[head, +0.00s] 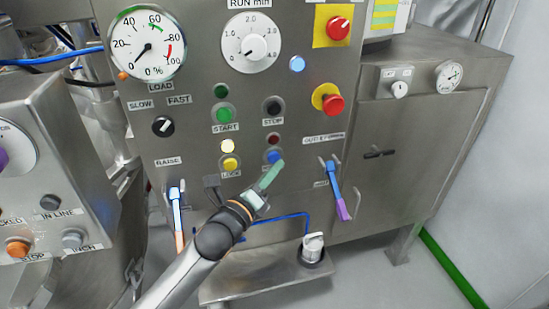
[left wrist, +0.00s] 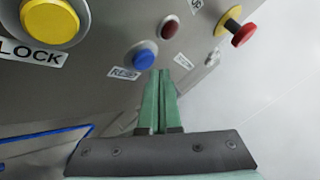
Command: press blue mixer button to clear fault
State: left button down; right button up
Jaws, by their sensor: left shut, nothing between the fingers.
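The blue button (head: 273,156) is on the steel control panel (head: 240,110), below a dark red lamp (head: 273,139). In the left wrist view the blue button (left wrist: 145,59) sits above a label that seems to read RESET. My left gripper (head: 277,168) is shut and empty, its green fingers pointing up at the panel. In the head view its tips overlap the button's lower right edge. In the left wrist view the fingertips (left wrist: 160,74) show just below and right of the button. I cannot tell whether they touch it. My right gripper is not in view.
Close by are a yellow button (head: 230,163), a green start button (head: 224,114), a black stop button (head: 273,107) and a red knob on yellow (head: 333,104). A blue-and-purple handled item (head: 335,185) hangs at right. A steel shelf (head: 265,285) lies below.

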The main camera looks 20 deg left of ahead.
pick_arm(q)
jog(key=s+d, duration=0.2)
jog(key=s+p, duration=0.1)
jog(key=s, duration=0.1)
jog(key=shift+s+d, duration=0.1)
jog(key=shift+d, duration=0.3)
dwell(0.7)
jog(key=s+f+n+g, duration=0.4)
jog(key=s+f+n, duration=0.7)
jog(key=f+n, duration=0.2)
jog(key=s+a+f+n+g+y, duration=0.1)
jog(key=s+f+n+g, duration=0.4)
jog(key=s+f+n, duration=0.7)
notch_tip(320, 180, down, 4)
jog(key=shift+s+a+f+n+y+p, duration=0.15)
jog(key=shift+f+n+y+p, duration=0.15)
jog(key=shift+n, duration=0.5)
